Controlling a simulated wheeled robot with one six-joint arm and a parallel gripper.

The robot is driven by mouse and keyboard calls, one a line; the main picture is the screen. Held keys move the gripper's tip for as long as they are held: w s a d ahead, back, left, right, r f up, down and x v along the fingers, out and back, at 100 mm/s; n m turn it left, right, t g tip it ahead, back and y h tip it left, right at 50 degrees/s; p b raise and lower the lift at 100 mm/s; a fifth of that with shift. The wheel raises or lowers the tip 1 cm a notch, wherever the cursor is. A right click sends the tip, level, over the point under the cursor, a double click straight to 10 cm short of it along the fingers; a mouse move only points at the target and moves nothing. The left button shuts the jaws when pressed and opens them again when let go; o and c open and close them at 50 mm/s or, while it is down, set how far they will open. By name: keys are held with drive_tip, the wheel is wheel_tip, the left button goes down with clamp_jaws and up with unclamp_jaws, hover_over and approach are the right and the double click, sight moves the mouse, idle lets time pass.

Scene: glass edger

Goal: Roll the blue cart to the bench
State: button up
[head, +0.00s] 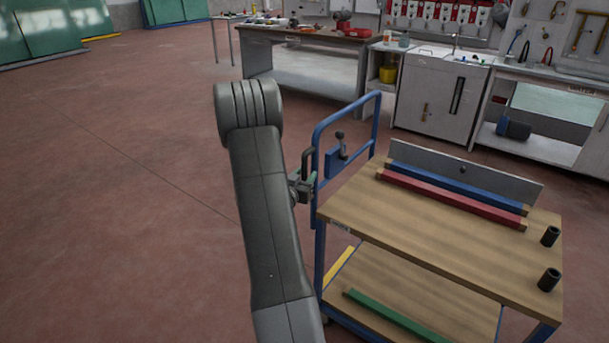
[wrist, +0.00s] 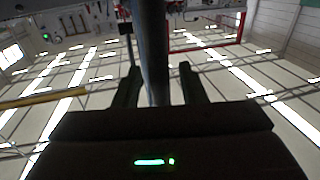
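The blue cart (head: 440,238) stands at the right in the head view, with wooden decks and a blue tube handle (head: 347,105) at its left end. A brown-topped bench (head: 310,38) stands at the back, apart from the cart. My gripper (head: 301,184) is at the cart's handle end, partly hidden by my arm. In the wrist view, a dark upright bar (wrist: 154,50) stands between the two fingers of my gripper (wrist: 157,85). The fingers look open, with a gap showing beside the bar on the right. Contact with the bar cannot be told.
Blue and red strips, a grey panel (head: 465,172) and two dark cylinders lie or stand on the cart's top deck. A green strip (head: 395,315) is on the lower deck. A white sink cabinet (head: 440,95) stands behind the cart. The red floor (head: 120,180) at left is clear.

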drive_tip(key=shift+w, duration=0.1)
clamp_jaws()
drive_tip(key=shift+d, duration=0.1)
